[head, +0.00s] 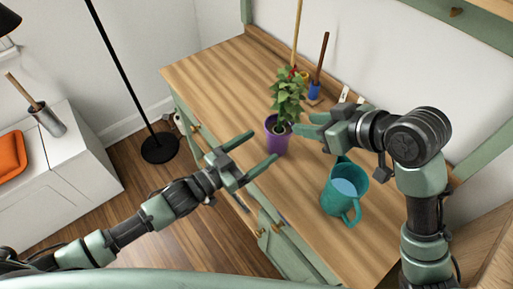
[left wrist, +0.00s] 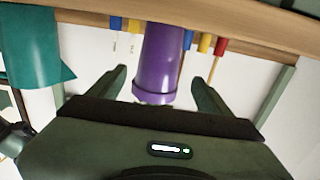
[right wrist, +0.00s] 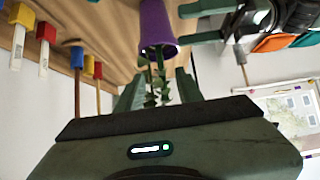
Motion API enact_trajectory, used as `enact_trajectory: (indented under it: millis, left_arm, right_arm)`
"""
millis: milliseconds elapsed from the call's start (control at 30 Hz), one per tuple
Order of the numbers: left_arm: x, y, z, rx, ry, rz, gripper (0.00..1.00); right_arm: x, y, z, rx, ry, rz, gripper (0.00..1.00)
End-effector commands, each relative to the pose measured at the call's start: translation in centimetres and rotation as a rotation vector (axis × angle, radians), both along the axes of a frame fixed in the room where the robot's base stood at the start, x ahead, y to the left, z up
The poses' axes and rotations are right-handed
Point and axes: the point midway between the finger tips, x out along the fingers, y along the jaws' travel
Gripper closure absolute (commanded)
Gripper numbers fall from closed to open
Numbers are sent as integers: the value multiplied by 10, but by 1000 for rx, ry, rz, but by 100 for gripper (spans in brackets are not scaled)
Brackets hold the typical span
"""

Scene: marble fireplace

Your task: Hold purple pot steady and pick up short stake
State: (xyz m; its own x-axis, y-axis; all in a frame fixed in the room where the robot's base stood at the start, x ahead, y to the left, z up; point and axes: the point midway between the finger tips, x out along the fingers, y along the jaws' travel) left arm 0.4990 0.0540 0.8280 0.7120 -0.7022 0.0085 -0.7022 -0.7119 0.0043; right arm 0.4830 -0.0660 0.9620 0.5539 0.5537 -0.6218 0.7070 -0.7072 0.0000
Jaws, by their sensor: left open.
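The purple pot (head: 277,139) stands upright on the wooden desk top, with a leafy green plant (head: 287,97) in it. My left gripper (head: 262,147) is open just in front of the pot; in the left wrist view the pot (left wrist: 160,60) shows between its fingers. My right gripper (head: 303,125) is open just right of the pot, with plant stems (right wrist: 160,83) between its fingers in its wrist view. A dark brown stake (head: 322,55) stands in a blue base behind the plant. A pale, taller-looking stake (head: 297,35) stands beside it.
A teal watering can (head: 338,200) stands on the desk, right of the pot and below my right arm. White tags (right wrist: 18,48) with coloured bases stand near the wall. The desk's left end is clear. A black floor lamp (head: 130,75) stands left of the desk.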

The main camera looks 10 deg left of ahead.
Motion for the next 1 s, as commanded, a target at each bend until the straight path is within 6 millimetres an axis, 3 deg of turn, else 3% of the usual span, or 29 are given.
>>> enact_trajectory:
  millis: [500,933,967,1000]
  left_arm:
    - [46,-48,0,8,1,-7,21]
    - [54,-57,-1,9,4,-7,21]
    - [54,-57,-1,9,4,-7,24]
    - [54,-57,-1,9,4,-7,35]
  right_arm:
    - [0,0,0,0,0,0,64]
    - [0,0,0,0,0,0,64]
    - [0,0,0,0,0,0,64]
    - [0,0,0,0,0,0,64]
